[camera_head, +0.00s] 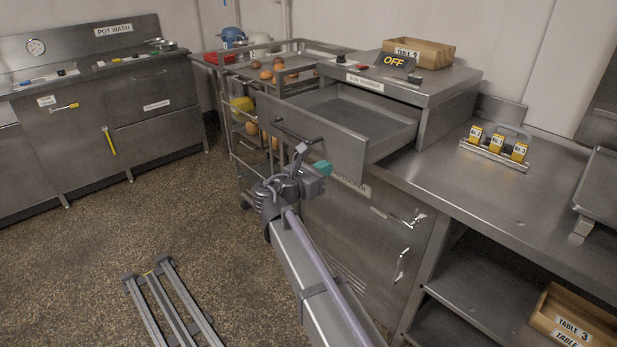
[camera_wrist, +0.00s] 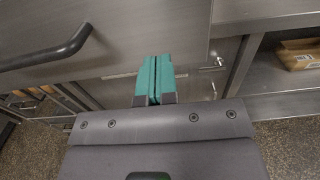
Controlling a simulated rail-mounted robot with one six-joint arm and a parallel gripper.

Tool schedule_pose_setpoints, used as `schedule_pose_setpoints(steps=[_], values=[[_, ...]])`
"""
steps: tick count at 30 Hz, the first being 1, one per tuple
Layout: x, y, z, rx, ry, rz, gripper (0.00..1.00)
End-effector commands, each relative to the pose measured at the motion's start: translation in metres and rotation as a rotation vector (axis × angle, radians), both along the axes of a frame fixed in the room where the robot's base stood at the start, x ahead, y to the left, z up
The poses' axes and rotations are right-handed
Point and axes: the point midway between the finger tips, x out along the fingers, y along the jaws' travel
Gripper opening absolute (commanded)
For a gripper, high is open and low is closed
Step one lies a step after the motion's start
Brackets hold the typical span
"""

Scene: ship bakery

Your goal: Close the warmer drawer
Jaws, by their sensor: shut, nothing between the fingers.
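The warmer drawer (camera_head: 313,135) is pulled out of the steel bun warmer (camera_head: 437,86), and the part of its inside that shows looks empty. Its dark bar handle (camera_head: 298,132) runs across the front panel. In the wrist view the handle (camera_wrist: 48,50) is at the upper left and the drawer's front panel (camera_wrist: 140,28) fills the top. My gripper (camera_head: 322,168) is in front of the drawer's lower right part, to the right of the handle and apart from it. Its teal fingers (camera_wrist: 155,78) are together with nothing between them. I cannot tell whether the fingertips touch the panel.
A rack trolley (camera_head: 232,130) with round brown items stands close left of the drawer. A cabinet with small handles (camera_head: 372,220) is below. The right counter (camera_head: 470,190) holds yellow-labelled blocks (camera_head: 496,146).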

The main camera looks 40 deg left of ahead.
Motion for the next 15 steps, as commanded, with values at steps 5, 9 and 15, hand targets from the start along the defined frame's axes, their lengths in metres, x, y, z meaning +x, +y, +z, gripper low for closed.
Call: schedule_pose_setpoints(steps=[5,9,15], values=[[0.033,-0.006,0.0,0.0,0.0,0.0,0.0],[0.047,-0.009,0.0,0.001,0.0,0.0,0.0],[0.05,-0.01,0.0,0.001,0.0,0.001,0.0]])
